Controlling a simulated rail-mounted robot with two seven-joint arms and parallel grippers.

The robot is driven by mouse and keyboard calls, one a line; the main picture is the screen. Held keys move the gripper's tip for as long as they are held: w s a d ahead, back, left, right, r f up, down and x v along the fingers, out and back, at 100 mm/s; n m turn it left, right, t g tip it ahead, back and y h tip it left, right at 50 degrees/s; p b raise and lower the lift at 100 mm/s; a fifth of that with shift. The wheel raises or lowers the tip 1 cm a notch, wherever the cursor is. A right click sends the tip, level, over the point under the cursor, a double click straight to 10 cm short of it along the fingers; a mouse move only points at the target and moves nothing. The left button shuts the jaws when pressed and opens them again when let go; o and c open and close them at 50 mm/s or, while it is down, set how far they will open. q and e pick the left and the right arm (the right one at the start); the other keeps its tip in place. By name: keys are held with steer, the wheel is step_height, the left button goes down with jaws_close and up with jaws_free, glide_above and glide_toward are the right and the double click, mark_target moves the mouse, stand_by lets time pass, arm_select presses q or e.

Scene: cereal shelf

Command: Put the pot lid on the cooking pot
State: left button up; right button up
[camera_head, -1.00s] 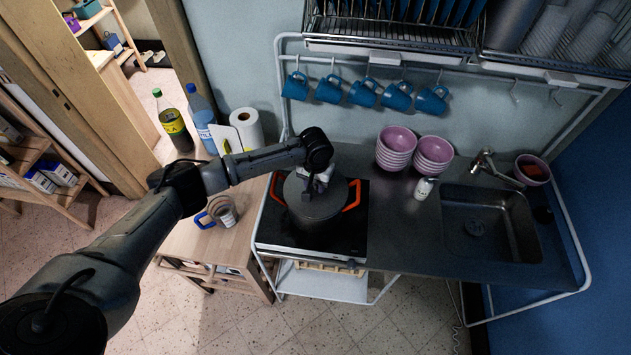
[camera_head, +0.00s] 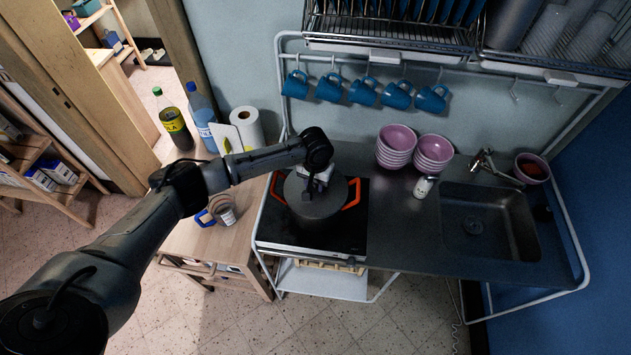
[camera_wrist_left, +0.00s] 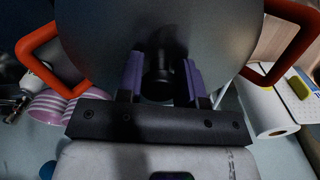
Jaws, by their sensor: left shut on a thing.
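The cooking pot (camera_head: 314,230) is dark with orange-red side handles and stands on the black stove at the counter's left end. The grey pot lid (camera_head: 316,203) lies over the pot's top; from these views I cannot tell whether it is fully seated. In the left wrist view the lid (camera_wrist_left: 215,38) fills the upper middle, with the pot's orange handles (camera_wrist_left: 285,50) sticking out on both sides. My left gripper (camera_head: 318,186) is above the lid, and in the wrist view its purple-padded fingers (camera_wrist_left: 160,82) are shut on the lid's dark knob. My right gripper is not in view.
Pink bowls (camera_head: 397,142) stand right of the stove, near a sink (camera_head: 490,222) and a small white bottle (camera_head: 424,187). Blue mugs (camera_head: 362,91) hang behind. A paper roll (camera_head: 247,128), bottles (camera_head: 174,122) and a blue-handled mug (camera_head: 222,210) stand on the wooden table at left.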

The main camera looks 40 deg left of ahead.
arm_select(q)
steer(key=shift+f, duration=0.5)
steer(key=o, duration=1)
steer(key=shift+o, duration=0.4)
steer(key=shift+r, duration=0.1)
step_height(320, 180, up, 14)
steer(key=b, duration=0.1)
steer(key=shift+f, duration=0.2)
